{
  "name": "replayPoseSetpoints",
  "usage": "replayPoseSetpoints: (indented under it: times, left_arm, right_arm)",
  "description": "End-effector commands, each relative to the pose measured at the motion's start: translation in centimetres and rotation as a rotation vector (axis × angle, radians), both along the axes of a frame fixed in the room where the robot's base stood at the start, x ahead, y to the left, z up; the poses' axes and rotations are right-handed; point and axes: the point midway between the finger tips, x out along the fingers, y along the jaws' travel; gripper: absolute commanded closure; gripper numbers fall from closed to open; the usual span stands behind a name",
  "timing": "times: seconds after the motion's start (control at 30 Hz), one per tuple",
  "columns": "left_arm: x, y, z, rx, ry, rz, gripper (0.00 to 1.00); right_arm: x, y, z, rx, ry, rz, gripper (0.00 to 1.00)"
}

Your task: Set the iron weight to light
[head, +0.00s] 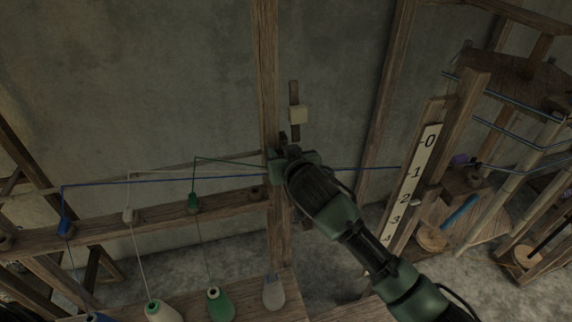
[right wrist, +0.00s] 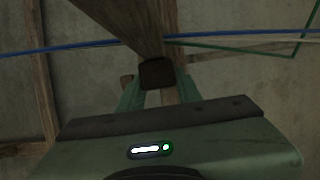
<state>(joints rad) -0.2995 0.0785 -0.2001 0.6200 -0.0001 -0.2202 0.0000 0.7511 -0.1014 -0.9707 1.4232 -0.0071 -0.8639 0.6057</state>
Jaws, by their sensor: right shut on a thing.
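My right gripper (head: 284,153) is at the tall wooden post in the middle of the head view, its arm reaching in from the lower right. In the right wrist view, the green fingers (right wrist: 157,88) are closed on a small dark block (right wrist: 157,73) that sits against the wood. I cannot tell for sure whether this block is the iron weight, since the gripper hides most of it in the head view. Just above the gripper, a short wooden bar (head: 294,92) carries a pale square tag (head: 298,114). My left gripper is not in view.
Blue, white and green threads run from the left to the post; the blue thread (head: 345,169) continues right past my gripper. Cones such as the green one (head: 219,304) stand below. A numbered scale board (head: 409,192) and a wooden frame (head: 480,110) stand at right.

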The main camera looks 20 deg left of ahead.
Motion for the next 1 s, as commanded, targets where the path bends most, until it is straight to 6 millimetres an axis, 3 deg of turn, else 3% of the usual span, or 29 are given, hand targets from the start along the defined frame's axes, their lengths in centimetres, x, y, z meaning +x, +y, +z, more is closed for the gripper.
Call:
replayPoseSetpoints:
  times: [0.13,0.37,0.4,0.47,0.5,0.83,1.0]
  left_arm:
    - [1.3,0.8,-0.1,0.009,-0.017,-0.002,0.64]
    - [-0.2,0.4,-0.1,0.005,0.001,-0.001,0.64]
    - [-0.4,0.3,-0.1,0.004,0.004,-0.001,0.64]
    - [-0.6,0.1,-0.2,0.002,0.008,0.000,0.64]
    - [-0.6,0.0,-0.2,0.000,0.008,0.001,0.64]
    - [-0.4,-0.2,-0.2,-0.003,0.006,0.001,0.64]
    - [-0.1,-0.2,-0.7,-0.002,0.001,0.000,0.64]
  right_arm:
    - [0.4,0.3,-0.3,-0.003,0.004,0.000,1.00]
    - [0.4,0.3,-0.2,-0.003,0.003,0.000,1.00]
    - [0.4,0.3,-0.2,-0.003,0.003,0.000,0.63]
    - [0.4,0.3,-0.2,-0.003,0.003,0.000,0.46]
    - [0.4,0.3,-0.2,-0.003,0.003,0.000,0.44]
    - [0.2,0.2,-0.3,-0.004,0.005,0.001,0.44]
    - [-1.0,-0.7,0.2,-0.001,0.004,0.001,0.44]
